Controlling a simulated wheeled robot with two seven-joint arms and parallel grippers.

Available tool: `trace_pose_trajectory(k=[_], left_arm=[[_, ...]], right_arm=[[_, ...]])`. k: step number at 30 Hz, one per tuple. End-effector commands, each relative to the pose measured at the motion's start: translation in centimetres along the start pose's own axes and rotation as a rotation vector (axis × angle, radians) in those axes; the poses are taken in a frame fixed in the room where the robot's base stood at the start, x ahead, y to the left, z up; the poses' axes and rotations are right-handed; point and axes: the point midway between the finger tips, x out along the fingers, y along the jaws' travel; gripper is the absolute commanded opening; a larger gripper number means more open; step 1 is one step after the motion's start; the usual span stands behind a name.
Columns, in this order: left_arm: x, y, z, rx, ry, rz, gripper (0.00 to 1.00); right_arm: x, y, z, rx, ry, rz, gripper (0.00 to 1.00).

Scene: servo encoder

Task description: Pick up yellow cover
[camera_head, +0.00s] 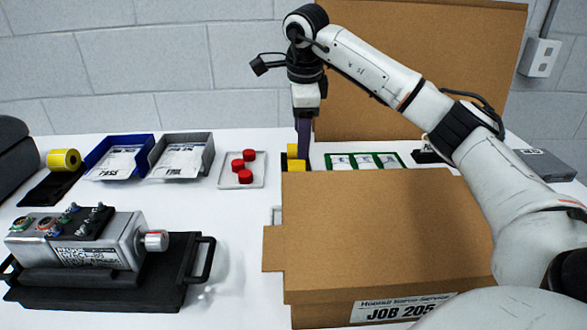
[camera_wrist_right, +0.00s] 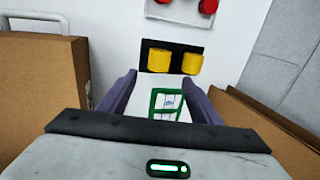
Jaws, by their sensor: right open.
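Two yellow covers stand side by side on a black base (camera_wrist_right: 152,45) in the right wrist view: the left cover (camera_wrist_right: 159,60) and the right cover (camera_wrist_right: 192,64). Both lie beyond the fingertips of my right gripper (camera_wrist_right: 164,85), whose purple fingers are spread with nothing between them. In the head view the right gripper (camera_head: 304,140) points down behind the cardboard box, beside yellow cover material (camera_head: 293,151); the finger and box hide part of it. I cannot tell from the head view whether they touch. My left gripper is not in view.
A large cardboard box (camera_head: 385,225) stands in front of the covers, its raised flap (camera_head: 420,60) behind. A white tray with red caps (camera_head: 242,182), blue bin (camera_head: 91,157), grey bin (camera_head: 209,158) and yellow roll (camera_head: 64,159) are left. A grey servo unit (camera_head: 125,248) sits front left.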

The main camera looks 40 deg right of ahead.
Motion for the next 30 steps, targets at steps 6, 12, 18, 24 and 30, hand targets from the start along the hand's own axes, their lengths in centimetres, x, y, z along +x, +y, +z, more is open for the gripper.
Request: trace_pose_trajectory(k=[6,12,18,24,30], left_arm=[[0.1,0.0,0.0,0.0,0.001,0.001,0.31],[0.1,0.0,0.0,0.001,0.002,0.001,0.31],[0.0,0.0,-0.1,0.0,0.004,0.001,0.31],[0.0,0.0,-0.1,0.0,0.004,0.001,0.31],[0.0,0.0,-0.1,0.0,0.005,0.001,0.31]], right_arm=[[3.3,0.1,-0.1,0.001,0.002,0.003,0.58],[4.8,0.2,-0.3,0.002,0.001,0.003,0.58],[7.8,0.4,-0.8,0.002,-0.001,0.004,0.58],[9.1,0.4,-0.7,0.001,-0.003,0.002,0.58],[9.1,0.4,-0.7,0.002,-0.004,0.001,0.55]])
